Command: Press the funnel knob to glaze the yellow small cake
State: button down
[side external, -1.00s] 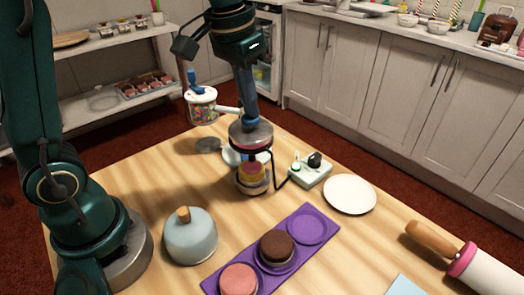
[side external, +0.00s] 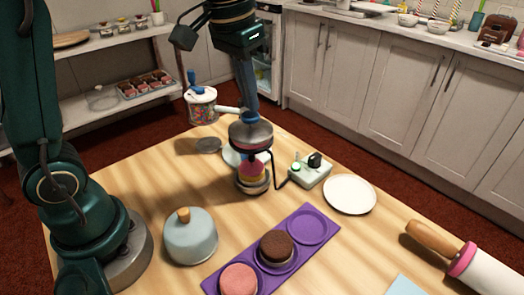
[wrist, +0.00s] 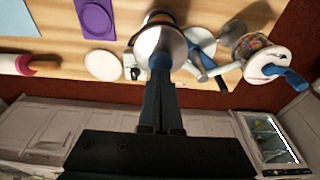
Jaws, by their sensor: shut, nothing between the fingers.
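A grey metal funnel (side external: 250,136) stands on a dark frame in the middle of the table, with a blue knob (side external: 247,118) on top. Below it, the small yellow cake (side external: 252,174) sits on a round turntable (side external: 253,187), with pink on its upper part. My gripper (side external: 250,108) is shut and empty, pointing down just above the knob; I cannot tell whether it touches it. In the wrist view, my gripper (wrist: 160,92) reaches toward the shiny funnel (wrist: 160,42), which hides the cake.
A jar of sprinkles (side external: 202,105) with a blue handle stands left of the funnel. A small control box (side external: 310,172) and white plate (side external: 350,194) are to the right. A purple tray (side external: 308,226) with cakes, a blue dome (side external: 190,237) and a rolling pin (side external: 485,275) lie in front.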

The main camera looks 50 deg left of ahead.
aim_at(250, 114)
jog(key=shift+r, duration=2.6)
